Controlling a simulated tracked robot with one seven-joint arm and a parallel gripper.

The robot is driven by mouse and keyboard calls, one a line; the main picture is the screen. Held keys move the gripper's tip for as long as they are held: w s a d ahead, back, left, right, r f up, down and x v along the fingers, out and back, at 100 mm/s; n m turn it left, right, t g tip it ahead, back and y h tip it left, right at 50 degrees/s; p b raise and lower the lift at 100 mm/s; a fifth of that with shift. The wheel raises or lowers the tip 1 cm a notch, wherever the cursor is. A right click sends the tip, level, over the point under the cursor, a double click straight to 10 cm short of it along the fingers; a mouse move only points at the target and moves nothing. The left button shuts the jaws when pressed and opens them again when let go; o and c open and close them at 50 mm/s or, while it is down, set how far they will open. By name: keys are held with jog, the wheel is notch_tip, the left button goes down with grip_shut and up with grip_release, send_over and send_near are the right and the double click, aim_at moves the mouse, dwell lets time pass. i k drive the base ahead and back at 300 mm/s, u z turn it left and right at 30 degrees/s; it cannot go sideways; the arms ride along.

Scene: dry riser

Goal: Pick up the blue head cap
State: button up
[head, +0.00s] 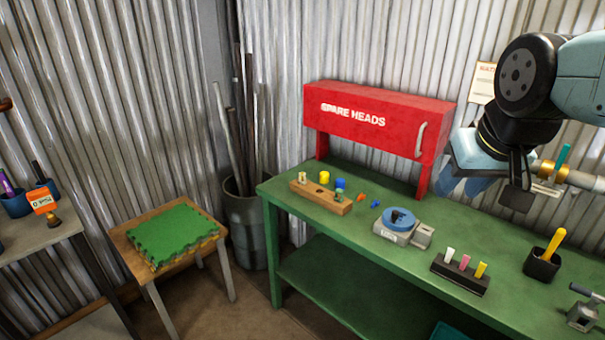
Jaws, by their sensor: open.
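A smaller blue piece (375,203) lies to the right of the block, close to an orange one (361,197). A wider blue round part (397,218) sits on a grey device. My gripper (518,200) hangs over the right part of the bench, well to the right of the small caps. It is open, and no held object shows.
A red SPARE HEADS cabinet (378,122) stands on legs at the bench's back. A dark rack (458,275) with several coloured sticks and a black cup (541,265) are near the front right. A brass pipe fitting (563,175) is beside my gripper. A stool with a green mat (176,234) stands left.

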aim_at(339, 183)
jog(key=u, duration=0.3)
jog(key=i, duration=1.15)
jog(key=u, duration=0.25)
